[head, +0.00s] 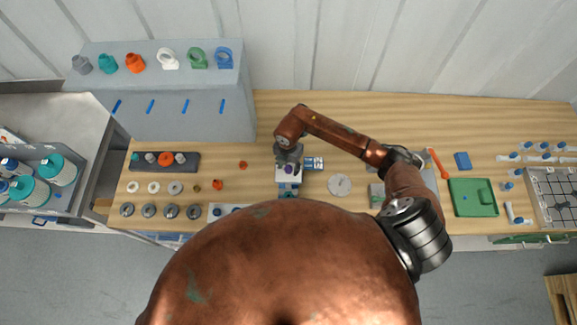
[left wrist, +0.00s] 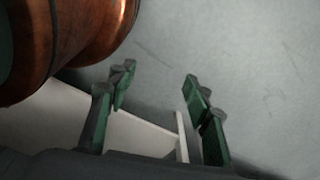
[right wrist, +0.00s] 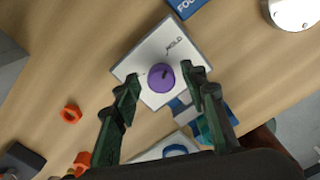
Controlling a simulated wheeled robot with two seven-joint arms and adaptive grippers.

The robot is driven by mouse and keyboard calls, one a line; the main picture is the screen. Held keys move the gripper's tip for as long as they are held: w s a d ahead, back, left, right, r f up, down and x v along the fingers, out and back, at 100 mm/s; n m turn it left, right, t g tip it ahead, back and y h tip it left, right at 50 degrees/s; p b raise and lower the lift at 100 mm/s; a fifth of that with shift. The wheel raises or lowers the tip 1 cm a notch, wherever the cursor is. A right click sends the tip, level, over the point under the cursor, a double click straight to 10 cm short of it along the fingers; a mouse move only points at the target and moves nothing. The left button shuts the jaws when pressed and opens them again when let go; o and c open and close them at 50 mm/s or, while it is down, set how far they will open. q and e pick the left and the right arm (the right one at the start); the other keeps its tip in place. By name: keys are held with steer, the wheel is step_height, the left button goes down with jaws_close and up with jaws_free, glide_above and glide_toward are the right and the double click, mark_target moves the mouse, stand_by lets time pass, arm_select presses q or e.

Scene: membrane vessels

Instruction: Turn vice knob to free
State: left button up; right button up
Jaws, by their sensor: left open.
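The purple knob (right wrist: 161,78) sits on a square white plate (right wrist: 148,52) marked "HOLD" in the right wrist view. The knob also shows in the head view (head: 288,169), just below my right gripper (head: 289,155). In the right wrist view my right gripper (right wrist: 160,90) is open, its fingertips on either side of the knob with gaps between. A blue part (right wrist: 180,106) lies beside the plate, partly hidden by a finger. My left gripper (left wrist: 155,85) is open and empty over grey floor, away from the bench; the head view does not show it.
Small orange parts (head: 217,184) and a dark rack (head: 190,162) are to the left. A green tray (head: 473,197) is at right. My body hides the bench's front middle.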

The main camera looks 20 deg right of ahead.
steer(key=shift+s, duration=0.15)
steer(key=c, duration=0.5)
steer(key=shift+c, duration=0.7)
jaws_close()
arm_select(q)
steer(key=shift+s, duration=0.6)
